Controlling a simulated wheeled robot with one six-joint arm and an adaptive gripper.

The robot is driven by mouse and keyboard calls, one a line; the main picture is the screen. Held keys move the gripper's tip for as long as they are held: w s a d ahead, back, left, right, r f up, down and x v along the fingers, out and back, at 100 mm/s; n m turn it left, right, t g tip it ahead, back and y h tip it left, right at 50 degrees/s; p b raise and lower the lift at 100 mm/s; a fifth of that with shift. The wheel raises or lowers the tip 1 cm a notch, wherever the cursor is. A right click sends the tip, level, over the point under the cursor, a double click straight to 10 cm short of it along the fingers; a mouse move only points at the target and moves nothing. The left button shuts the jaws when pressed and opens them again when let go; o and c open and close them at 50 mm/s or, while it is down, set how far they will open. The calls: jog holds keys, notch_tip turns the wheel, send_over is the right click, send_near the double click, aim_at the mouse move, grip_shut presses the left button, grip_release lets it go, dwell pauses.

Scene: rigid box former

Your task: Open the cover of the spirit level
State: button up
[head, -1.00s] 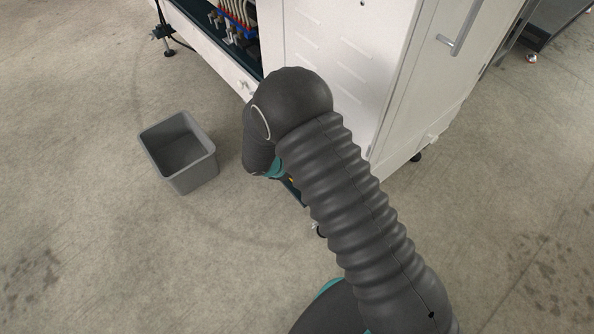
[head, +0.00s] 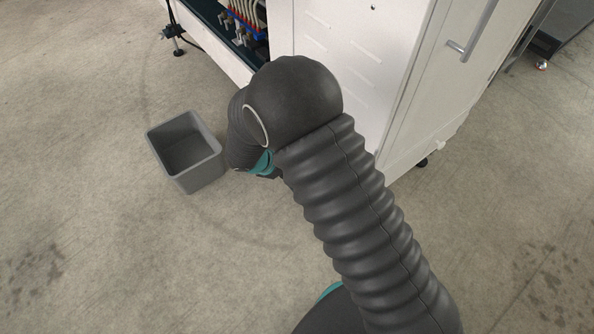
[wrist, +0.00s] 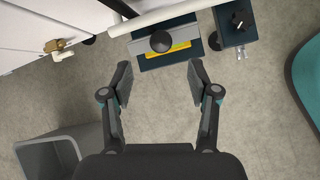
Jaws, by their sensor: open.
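In the wrist view, a grey plate with a round black knob, which looks like the spirit level's cover (wrist: 140,47), lies on a dark blue mount (wrist: 170,62) near the top. A yellow strip, probably the spirit level (wrist: 182,46), shows along the plate's lower edge. My gripper (wrist: 160,78) is open and empty, its two fingers apart below the mount in the picture, with floor visible between them. The knob is roughly centred between the fingers, further up. In the head view my arm hides the gripper's fingers and the cover.
A grey open bin (head: 185,152) stands on the floor left of my arm; it also shows in the wrist view (wrist: 62,155). A white machine cabinet (head: 350,50) stands behind my arm. A second dark box with a black knob (wrist: 238,20) sits right of the mount.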

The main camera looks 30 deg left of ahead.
jog(key=shift+v, duration=1.6)
jog(key=s+d+r+m+g+h, duration=0.1)
jog(key=s+d+m+g, duration=0.1)
jog(key=s+d+m, duration=0.35)
jog(key=s+d+r+m+y, duration=0.1)
jog(key=d+r+m+y, duration=0.1)
jog(key=d+r+m, duration=0.9)
jog(key=s+d+r+m+t+y, duration=0.1)
jog(key=s+d+r+m+y, duration=0.1)
jog(key=d+r+m, duration=0.9)
jog(key=d+r, duration=0.5)
jog(key=d, duration=0.4)
jog(key=d+r, duration=0.5)
jog(key=d, duration=0.4)
jog(key=shift+s+r+m, duration=0.3)
jog(key=shift+r+m, duration=0.05)
